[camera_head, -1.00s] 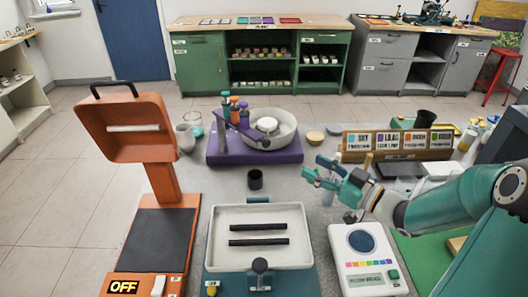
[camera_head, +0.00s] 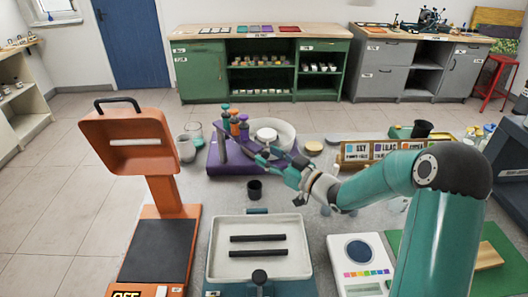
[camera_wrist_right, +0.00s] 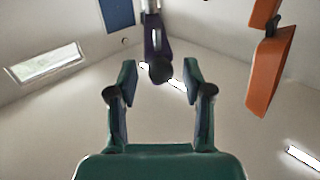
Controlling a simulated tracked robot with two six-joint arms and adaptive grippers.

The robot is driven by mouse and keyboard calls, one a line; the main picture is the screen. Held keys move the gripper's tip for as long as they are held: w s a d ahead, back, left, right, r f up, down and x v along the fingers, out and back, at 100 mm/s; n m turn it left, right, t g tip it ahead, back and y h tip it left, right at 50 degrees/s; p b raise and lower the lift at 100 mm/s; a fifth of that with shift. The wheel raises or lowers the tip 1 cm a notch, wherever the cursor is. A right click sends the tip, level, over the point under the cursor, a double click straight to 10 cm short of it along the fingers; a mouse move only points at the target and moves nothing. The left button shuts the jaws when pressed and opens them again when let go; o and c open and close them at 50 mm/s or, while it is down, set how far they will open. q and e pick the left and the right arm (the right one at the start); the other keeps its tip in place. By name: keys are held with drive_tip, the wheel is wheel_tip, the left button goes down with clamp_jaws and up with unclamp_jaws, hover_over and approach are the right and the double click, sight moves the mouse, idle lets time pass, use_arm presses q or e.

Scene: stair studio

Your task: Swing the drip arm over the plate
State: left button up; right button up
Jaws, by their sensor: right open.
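The purple drip arm (camera_head: 243,143) reaches from its post on the purple base (camera_head: 228,166), with several capped bottles (camera_head: 234,125) standing at it. The pale round plate (camera_head: 266,134) sits inside the white bowl (camera_head: 289,134), right of the arm. My right gripper (camera_head: 266,155) is open at the front of the bowl, close to the drip arm's end and partly hiding it. In the right wrist view, the purple arm with a dark knob (camera_wrist_right: 160,71) shows beyond and between the open fingers (camera_wrist_right: 160,82). Contact cannot be told. My left gripper is out of view.
An orange stand (camera_head: 155,190) rises at left. A small dark cup (camera_head: 254,190) stands in front of the base, before a white tray (camera_head: 215,260). A labelled rack (camera_head: 375,150) lies behind my right arm, and a white scale-like device (camera_head: 360,270) is at front right.

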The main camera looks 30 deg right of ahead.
drive_tip(key=shift+x, duration=0.9)
clamp_jaws()
